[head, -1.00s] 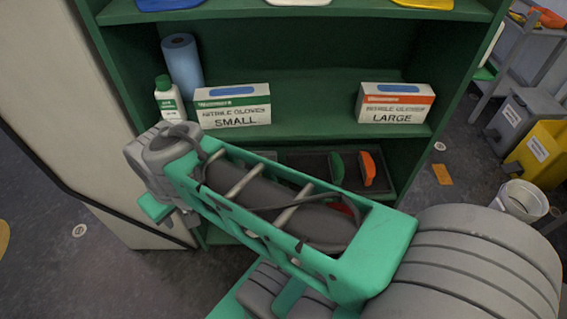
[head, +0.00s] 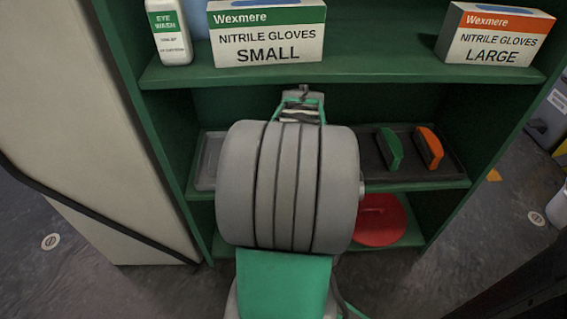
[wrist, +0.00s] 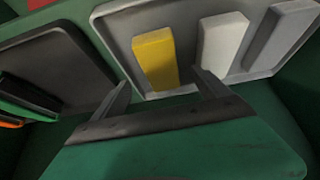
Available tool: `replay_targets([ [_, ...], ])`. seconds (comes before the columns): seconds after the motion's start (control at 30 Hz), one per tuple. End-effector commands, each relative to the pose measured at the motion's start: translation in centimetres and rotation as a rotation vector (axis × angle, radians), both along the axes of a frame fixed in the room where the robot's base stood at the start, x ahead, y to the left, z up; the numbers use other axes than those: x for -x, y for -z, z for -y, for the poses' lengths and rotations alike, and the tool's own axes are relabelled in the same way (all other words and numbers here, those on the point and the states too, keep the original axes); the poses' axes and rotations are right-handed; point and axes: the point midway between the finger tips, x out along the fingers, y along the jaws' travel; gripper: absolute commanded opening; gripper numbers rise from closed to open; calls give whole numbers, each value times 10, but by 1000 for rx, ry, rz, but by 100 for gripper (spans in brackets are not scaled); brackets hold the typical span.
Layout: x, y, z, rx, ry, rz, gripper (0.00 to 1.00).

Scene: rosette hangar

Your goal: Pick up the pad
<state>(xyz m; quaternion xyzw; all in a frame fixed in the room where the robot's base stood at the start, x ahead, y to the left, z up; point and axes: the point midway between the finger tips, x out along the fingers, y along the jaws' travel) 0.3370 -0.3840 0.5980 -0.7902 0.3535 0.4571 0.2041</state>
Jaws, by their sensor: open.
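A yellow pad (wrist: 154,58), a white pad (wrist: 224,44) and a grey pad (wrist: 283,40) stand in a light grey tray (wrist: 115,25) in the wrist view. My gripper (wrist: 165,91) is open and empty, its fingers pointing at the tray. The yellow pad is in line with the gap between the fingers, a little beyond the tips. A green pad (head: 389,149) and an orange pad (head: 429,148) lie in a dark tray (head: 457,168) on the same shelf in the head view. There my arm hides the three other pads and most of the light grey tray (head: 208,160).
The green shelf unit (head: 161,100) has a board (head: 350,72) close above my arm, holding a small-gloves box (head: 267,36), a large-gloves box (head: 494,36) and an eye wash bottle (head: 168,30). A red round object (head: 381,222) lies on the lower shelf.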

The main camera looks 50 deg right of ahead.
Motion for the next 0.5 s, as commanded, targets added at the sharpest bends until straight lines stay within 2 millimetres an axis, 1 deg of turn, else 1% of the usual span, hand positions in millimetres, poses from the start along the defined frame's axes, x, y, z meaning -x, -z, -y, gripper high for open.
replay_targets([
  [0.03, 0, 9, 4, -2, 5, -1, 86],
  [0.17, -5, 24, 13, -2, 12, -2, 86],
  [0.33, -21, 50, 25, -3, 13, -1, 86],
  [0.4, -24, 57, 29, -2, 14, -2, 86],
  [0.5, -27, 61, 32, -2, 13, -1, 86],
])
